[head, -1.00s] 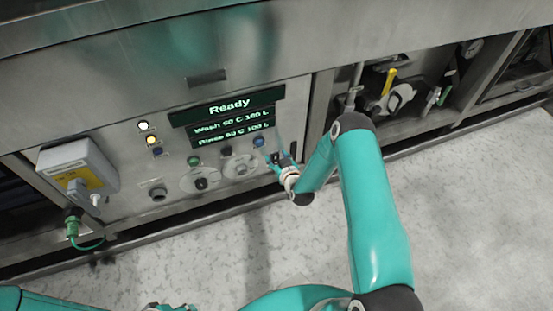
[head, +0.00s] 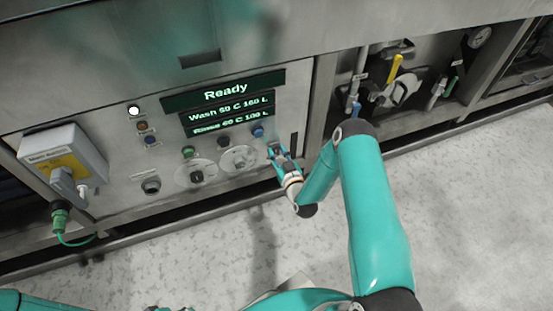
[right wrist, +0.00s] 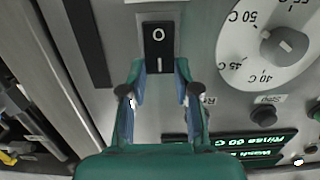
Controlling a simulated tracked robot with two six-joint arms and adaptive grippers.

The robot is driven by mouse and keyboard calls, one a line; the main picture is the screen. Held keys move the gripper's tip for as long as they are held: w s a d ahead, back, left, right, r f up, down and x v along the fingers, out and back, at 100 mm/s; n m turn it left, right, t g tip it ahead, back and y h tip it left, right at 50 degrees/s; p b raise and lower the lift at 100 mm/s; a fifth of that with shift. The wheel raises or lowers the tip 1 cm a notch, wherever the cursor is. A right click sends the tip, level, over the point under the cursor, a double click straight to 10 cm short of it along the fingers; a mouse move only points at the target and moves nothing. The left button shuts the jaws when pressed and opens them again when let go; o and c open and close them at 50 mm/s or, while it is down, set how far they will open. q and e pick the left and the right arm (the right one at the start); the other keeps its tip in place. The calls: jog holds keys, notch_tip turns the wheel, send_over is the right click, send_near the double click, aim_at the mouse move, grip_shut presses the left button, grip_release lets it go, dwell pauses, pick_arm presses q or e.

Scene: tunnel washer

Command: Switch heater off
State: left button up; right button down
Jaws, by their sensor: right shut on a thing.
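The black rocker switch (right wrist: 158,47), marked O and I on a light plate, shows in the right wrist view. My right gripper (right wrist: 162,75) is shut on it, with one blue fingertip at each side of its I end. In the head view my right gripper (head: 275,150) is at the right part of the control panel (head: 215,185) and hides the switch. The temperature dial (right wrist: 284,46), with a grey knob and marks around 40 to 50 C, is beside the switch. My left gripper is not clearly in view.
The display (head: 225,92) reads Ready, above Wash and Rinse lines. A white lamp (head: 133,110) is lit; an amber lamp (head: 141,126) looks dark. A grey isolator box (head: 62,155) is at left. A valve with a yellow handle (head: 394,68) is at right.

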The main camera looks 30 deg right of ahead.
jog(key=shift+s+f+t+b, duration=0.15)
jog(key=shift+f+t+b, duration=0.25)
jog(key=shift+t+b, duration=0.35)
jog(key=shift+r, duration=0.2)
pick_arm(q)
notch_tip(320, 180, down, 3)
jog(key=shift+r, duration=0.1)
pick_arm(e)
jog(key=c, duration=0.8)
grip_release()
jog(key=shift+c, duration=0.2)
jog(key=shift+s, duration=0.15)
jog(key=v, duration=1.1)
jog(key=shift+s+a, duration=0.2)
jog(key=shift+s, duration=0.15)
jog(key=shift+f, duration=0.1)
